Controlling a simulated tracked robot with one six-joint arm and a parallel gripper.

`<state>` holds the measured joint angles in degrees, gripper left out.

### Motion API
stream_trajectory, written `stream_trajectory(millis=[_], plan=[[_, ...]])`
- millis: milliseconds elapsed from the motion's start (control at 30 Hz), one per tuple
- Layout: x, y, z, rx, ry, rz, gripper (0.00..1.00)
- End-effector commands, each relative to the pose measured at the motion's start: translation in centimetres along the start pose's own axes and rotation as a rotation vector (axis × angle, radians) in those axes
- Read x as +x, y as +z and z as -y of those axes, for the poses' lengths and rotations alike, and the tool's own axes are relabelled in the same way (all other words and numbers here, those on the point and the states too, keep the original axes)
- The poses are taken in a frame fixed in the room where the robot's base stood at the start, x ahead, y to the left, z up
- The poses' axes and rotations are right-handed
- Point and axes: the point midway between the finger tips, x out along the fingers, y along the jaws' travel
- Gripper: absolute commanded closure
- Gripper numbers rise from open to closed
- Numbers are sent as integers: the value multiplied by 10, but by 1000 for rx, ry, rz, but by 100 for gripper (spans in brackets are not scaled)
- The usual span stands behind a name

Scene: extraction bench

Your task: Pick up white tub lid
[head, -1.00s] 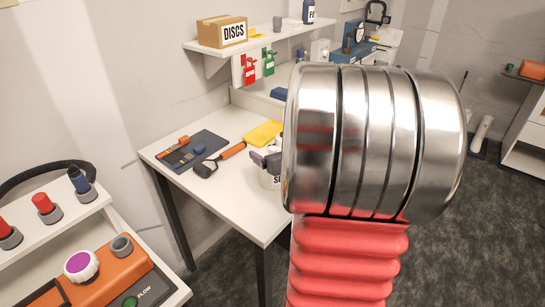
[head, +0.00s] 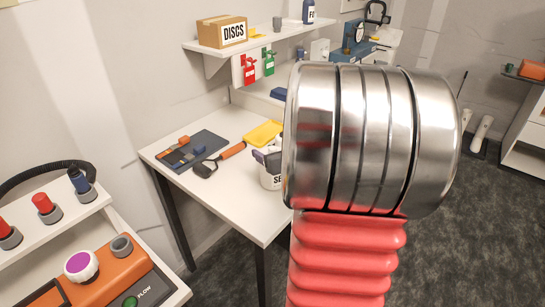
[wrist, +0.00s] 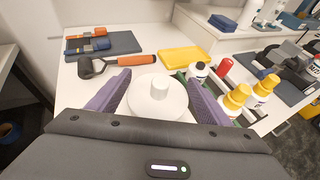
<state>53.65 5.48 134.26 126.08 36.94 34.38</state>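The white tub lid (wrist: 140,108) is round with a raised knob. In the wrist view it lies between the two purple fingers of my gripper (wrist: 158,80), which are spread wide on either side of it. I cannot tell whether the fingers touch its rim. In the head view the white tub (head: 270,180), with dark lettering starting "SE", stands on the bench, partly hidden by my arm. A purple fingertip shows at the tub's top; the lid is mostly hidden there.
A yellow tray (wrist: 184,60), an orange-handled tool (wrist: 130,60) and a dark mat (wrist: 115,43) lie beyond the lid on the white bench (head: 225,198). To the right stand white bottles with yellow caps (wrist: 235,98) and a black-capped bottle (wrist: 198,72).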

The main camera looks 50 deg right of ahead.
Motion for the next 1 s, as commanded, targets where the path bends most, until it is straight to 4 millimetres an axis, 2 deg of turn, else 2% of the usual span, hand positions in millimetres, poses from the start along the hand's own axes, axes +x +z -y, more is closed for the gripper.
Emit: stream_trajectory(millis=[233,733,767,833,900,1000], plan=[[0,-2,0,1,-1,-4,52],[-2,-1,0,1,-1,-8,54],[-2,1,0,1,-1,-7,58],[-4,7,0,0,-2,-7,95],[-7,15,1,0,-2,-5,100],[-13,29,1,-2,-2,-3,100]])
